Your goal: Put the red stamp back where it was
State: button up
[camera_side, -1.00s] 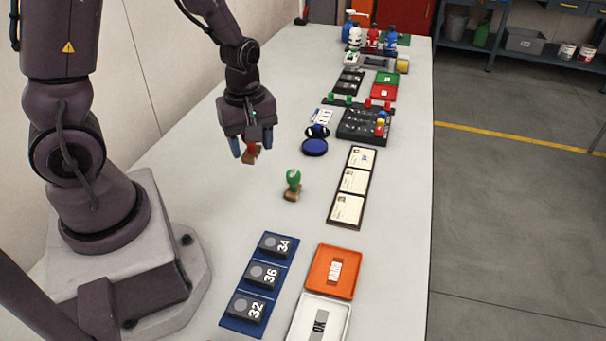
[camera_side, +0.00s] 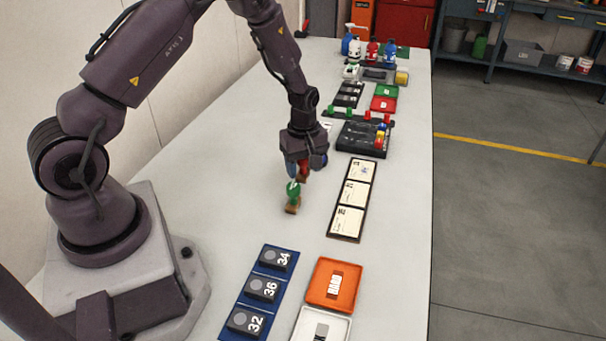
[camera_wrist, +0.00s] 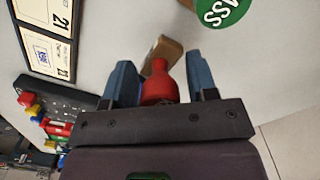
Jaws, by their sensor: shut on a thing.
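My gripper (camera_side: 305,168) is shut on the red stamp (camera_side: 303,171). In the wrist view the stamp's red handle (camera_wrist: 161,84) sits between the two blue fingers, with its wooden base (camera_wrist: 162,52) pointing away from the wrist. The green stamp (camera_side: 293,190) stands upright on the table just in front of my gripper in the side view. Its green top marked "PASS" (camera_wrist: 220,8) shows at the top of the wrist view. I cannot tell whether the red stamp's base touches the table.
A tray of several cards (camera_side: 352,196) lies to the right of my gripper. A black box with coloured knobs (camera_side: 362,140) stands farther back. Nearer are a blue number rack (camera_side: 262,290) and an orange tray (camera_side: 335,285).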

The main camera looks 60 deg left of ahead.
aim_at(303, 168)
jog(key=shift+f, duration=1.4)
jog(key=shift+s+f, duration=0.1)
jog(key=shift+f, duration=0.05)
jog(key=o, duration=0.8)
jog(key=shift+c, duration=0.2)
